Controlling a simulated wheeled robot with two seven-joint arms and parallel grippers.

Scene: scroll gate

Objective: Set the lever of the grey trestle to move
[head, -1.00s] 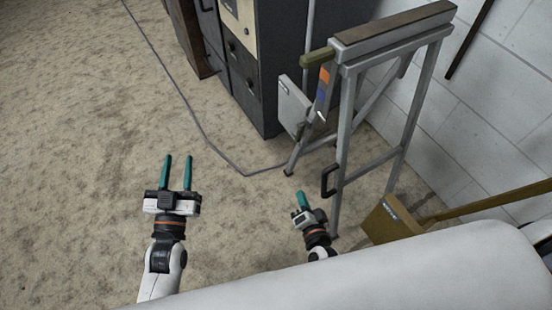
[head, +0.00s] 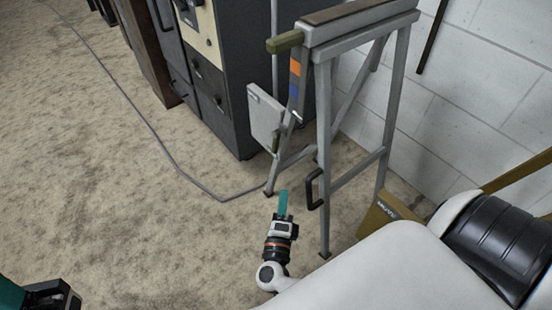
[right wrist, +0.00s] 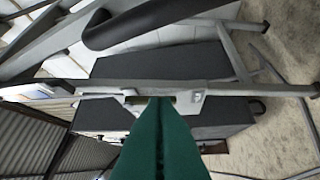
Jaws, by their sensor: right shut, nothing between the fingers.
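The grey trestle (head: 322,150) stands upright against the white wall. An olive-green grip (head: 285,42) sticks out to the left at its top, above an orange mark (head: 295,66) and a blue mark (head: 294,90). I cannot tell for certain which part is the lever. My right gripper (head: 283,204) is shut and empty, low in front of the trestle and left of its near leg. In the right wrist view its teal fingers (right wrist: 157,112) are together before a grey bar of the trestle (right wrist: 60,88). My left gripper (head: 35,295) is partly cut off at the lower left.
A black loop handle (head: 311,188) juts from the near leg; it shows large in the wrist view (right wrist: 150,22). A grey panel (head: 265,118) hangs beside the trestle. A dark cabinet (head: 212,90) stands behind. A cable (head: 150,130) crosses the otherwise open floor at left.

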